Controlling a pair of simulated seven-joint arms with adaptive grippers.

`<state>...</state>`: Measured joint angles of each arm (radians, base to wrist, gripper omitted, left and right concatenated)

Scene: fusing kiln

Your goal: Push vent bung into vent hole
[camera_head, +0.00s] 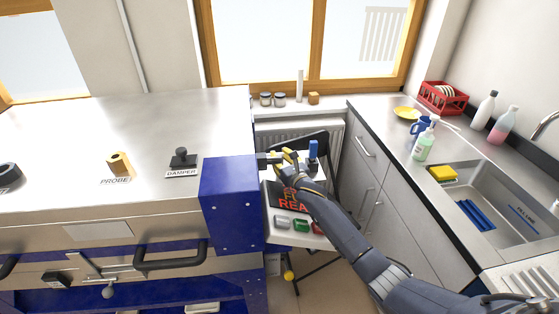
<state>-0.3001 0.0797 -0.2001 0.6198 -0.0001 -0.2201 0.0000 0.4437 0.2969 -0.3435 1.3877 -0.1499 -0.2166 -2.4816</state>
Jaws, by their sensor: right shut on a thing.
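The kiln (150,125) fills the left side, with a steel top and a blue corner post (230,195). My right gripper (284,158) is just right of that post, above a small cart. It is shut on a small piece, which I take to be the vent bung; the fingers mostly hide it, and yellow and dark parts show around them. The vent hole is not visible; the kiln's right side wall faces away from this view. Whether the held piece touches the kiln cannot be told. My left gripper is not in view.
A tan block (120,163) labelled PROBE and a black damper knob (182,158) are on the kiln top. The cart holds a dark sign (290,198), a green item (301,224) and a blue upright item (313,150). A sink counter (390,130) stands at right.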

